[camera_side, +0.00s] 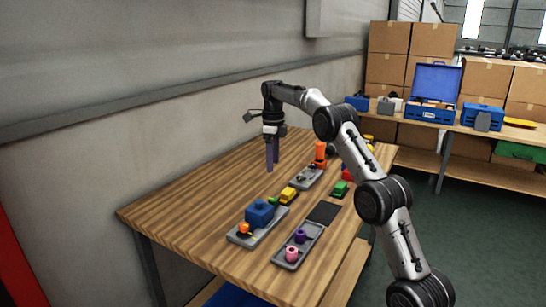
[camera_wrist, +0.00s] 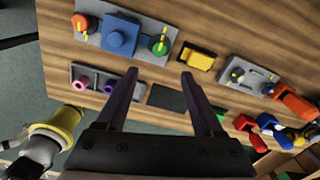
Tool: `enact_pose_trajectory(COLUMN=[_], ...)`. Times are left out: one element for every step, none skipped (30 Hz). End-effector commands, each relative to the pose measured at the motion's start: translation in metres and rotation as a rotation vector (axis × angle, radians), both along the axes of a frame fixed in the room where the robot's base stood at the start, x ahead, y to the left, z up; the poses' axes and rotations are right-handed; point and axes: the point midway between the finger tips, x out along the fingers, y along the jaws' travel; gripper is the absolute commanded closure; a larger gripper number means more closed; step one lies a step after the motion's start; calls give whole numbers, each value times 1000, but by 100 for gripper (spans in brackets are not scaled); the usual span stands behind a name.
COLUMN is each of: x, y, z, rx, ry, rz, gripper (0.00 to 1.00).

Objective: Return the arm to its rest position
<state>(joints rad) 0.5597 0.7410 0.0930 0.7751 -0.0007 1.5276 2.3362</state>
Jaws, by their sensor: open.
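My gripper (camera_side: 271,155) hangs above the wooden table (camera_side: 187,200) with its purple fingers pointing down. It is open and empty. In the wrist view its two dark fingers (camera_wrist: 158,92) stand well apart, with bare table and part of a dark square pad between and below them. In the side view the fingers appear clear of the objects, towards the back of the table. My arm reaches in from the right in a raised arch.
A grey tray (camera_side: 253,240) holds a blue block (camera_side: 260,212). Another tray (camera_side: 283,262) holds purple and pink rings. A yellow block (camera_side: 288,195), dark pad (camera_side: 324,213), green piece (camera_side: 339,189) and upright orange piece (camera_side: 320,154) are nearby. The table's left side is clear; a wall runs behind.

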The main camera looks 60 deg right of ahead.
Motion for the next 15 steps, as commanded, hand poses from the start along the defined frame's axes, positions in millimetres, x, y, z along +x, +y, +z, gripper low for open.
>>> enact_pose_trajectory(x=[0, 0, 0, 0, 0, 0, 0, 0, 0, 0, 0, 0, 0, 0, 0], y=[0, 0, 0, 0, 0, 0, 0, 0, 0, 0, 0, 0, 0, 0, 0], z=[4, 7, 9, 10, 12, 12, 13, 13, 13, 13, 13, 13, 13, 13, 13], rx=[-1, 0, 0, 0, 0, 1, 1, 1, 1, 1, 1, 1, 1, 1, 1], ry=[-1, 0, 0, 0, 0, 1, 1, 1, 1, 1, 1, 1, 1, 1, 1], rz=[0, 0, 0, 0, 0, 0, 0, 0, 0, 0, 0, 0, 0, 0, 0], gripper=[31, 31, 31, 31, 31, 31, 31, 31, 31, 31, 31, 31, 31, 31, 31])
